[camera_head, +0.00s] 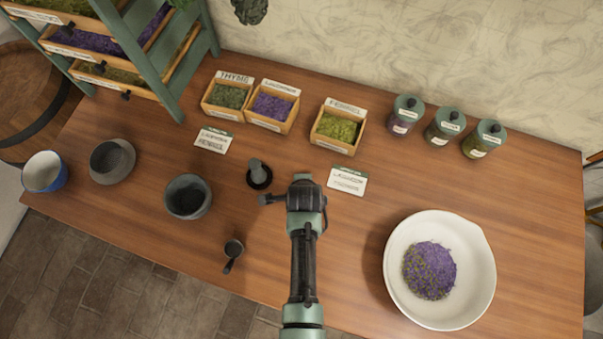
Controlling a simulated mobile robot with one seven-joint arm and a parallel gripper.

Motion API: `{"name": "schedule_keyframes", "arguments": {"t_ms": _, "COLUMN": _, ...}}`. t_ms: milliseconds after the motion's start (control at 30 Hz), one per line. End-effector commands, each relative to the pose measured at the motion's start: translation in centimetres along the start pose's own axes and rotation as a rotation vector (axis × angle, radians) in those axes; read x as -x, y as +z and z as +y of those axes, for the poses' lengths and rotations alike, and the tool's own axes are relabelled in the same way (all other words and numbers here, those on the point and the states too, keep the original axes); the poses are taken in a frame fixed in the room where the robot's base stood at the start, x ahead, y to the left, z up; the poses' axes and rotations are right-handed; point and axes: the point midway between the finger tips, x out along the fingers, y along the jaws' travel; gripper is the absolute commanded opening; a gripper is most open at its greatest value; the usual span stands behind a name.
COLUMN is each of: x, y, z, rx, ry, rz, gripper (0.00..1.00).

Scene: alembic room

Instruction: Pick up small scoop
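A small dark scoop (233,252) lies on the wooden table near its front edge, left of my arm. Its round bowl is at the upper end and its short handle points down toward the edge. My gripper (303,190) is above the middle of the table, to the right of and farther back than the scoop, apart from it. The wrist hides the fingers for the most part, so I cannot see whether they are open or shut.
A grey pestle-like piece (258,174) stands close left of my gripper. A dark bowl (187,197) is left of it. A white bowl (465,270) with purple and green herbs stands at right. Herb boxes (272,108) and jars (444,127) line the back. Table around the scoop is clear.

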Motion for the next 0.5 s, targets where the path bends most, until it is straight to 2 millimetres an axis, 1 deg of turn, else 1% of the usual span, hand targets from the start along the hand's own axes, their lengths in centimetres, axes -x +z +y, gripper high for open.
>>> {"name": "schedule_keyframes", "arguments": {"t_ms": 267, "x": -0.2, "y": 0.0, "z": -0.05, "rx": 0.0, "ry": -0.002, "rz": 0.0, "gripper": 0.56}}
{"name": "schedule_keyframes", "arguments": {"t_ms": 367, "x": -0.19, "y": 0.0, "z": -0.04, "rx": 0.0, "ry": -0.001, "rz": 0.0, "gripper": 0.4}}
{"name": "schedule_keyframes", "arguments": {"t_ms": 500, "x": -0.18, "y": 0.0, "z": -0.03, "rx": 0.0, "ry": -0.001, "rz": 0.0, "gripper": 0.15}}
